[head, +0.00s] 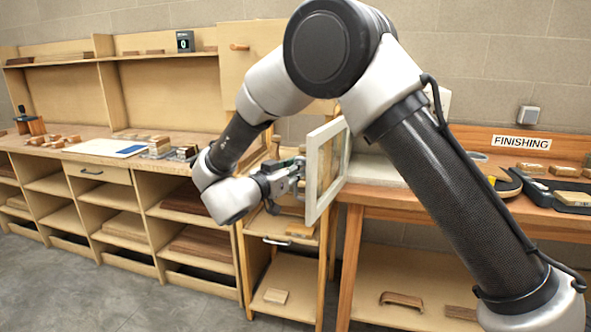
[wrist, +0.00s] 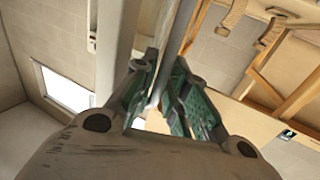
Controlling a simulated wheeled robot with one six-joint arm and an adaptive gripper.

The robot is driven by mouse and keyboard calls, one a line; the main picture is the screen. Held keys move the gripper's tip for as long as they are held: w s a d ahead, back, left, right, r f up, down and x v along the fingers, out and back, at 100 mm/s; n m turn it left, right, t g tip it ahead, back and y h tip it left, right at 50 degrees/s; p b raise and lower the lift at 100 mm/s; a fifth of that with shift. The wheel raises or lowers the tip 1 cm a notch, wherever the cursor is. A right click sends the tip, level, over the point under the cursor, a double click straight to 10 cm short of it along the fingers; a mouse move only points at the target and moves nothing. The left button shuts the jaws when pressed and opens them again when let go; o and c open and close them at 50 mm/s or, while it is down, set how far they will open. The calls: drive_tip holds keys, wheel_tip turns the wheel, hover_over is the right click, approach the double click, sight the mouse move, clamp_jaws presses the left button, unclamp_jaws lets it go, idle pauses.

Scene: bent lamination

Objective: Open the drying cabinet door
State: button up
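The drying cabinet (head: 276,227) is a narrow wooden unit in the middle of the head view. Its pale-framed glass door (head: 313,187) stands swung out from the front, so it is open at least partway. My gripper (head: 298,170) is at the left face of this door. In the wrist view, a grey bar handle (wrist: 168,58) runs between the two green fingers of my gripper (wrist: 165,75), which are close together around it. The pale door frame (wrist: 118,45) is beside the left finger.
A wooden workbench with shelves (head: 110,185) is on the left, with small wood blocks on top. A finishing table (head: 450,200) stands close at the right of the cabinet, with a black tray (head: 573,197). Grey floor (head: 80,285) is clear at front left.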

drive_tip(key=shift+s+a, duration=0.1)
drive_tip(key=v, duration=1.1)
drive_tip(key=shift+s+a, duration=0.2)
drive_tip(key=shift+s, duration=0.15)
